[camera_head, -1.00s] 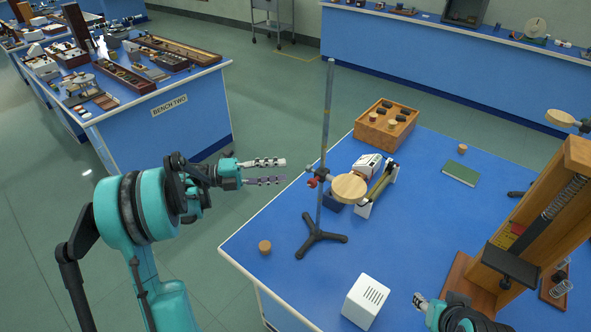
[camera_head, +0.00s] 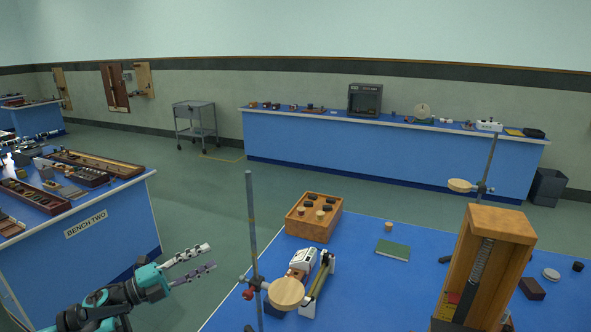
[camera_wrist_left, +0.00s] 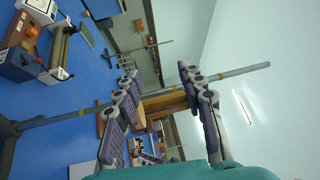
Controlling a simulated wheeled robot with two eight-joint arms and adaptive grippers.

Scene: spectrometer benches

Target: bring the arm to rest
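My left gripper (camera_head: 210,257) is teal with grey and purple fingers. It is open and empty in the head view, left of a retort stand's rod (camera_head: 251,215) and apart from it. In the left wrist view its two fingers (camera_wrist_left: 158,75) are spread, and the rod (camera_wrist_left: 240,72) crosses the picture beyond them. My left forearm comes in from the lower left; the rest of that arm is cut off. My right gripper does not show.
A blue bench (camera_head: 365,290) holds a wooden box (camera_head: 312,232), a green book (camera_head: 393,250), a round wooden disc (camera_head: 286,291) on the stand and a tall wooden spring frame (camera_head: 500,222). Bench Two (camera_head: 125,225) is at left. Green floor (camera_head: 200,215) lies open between them.

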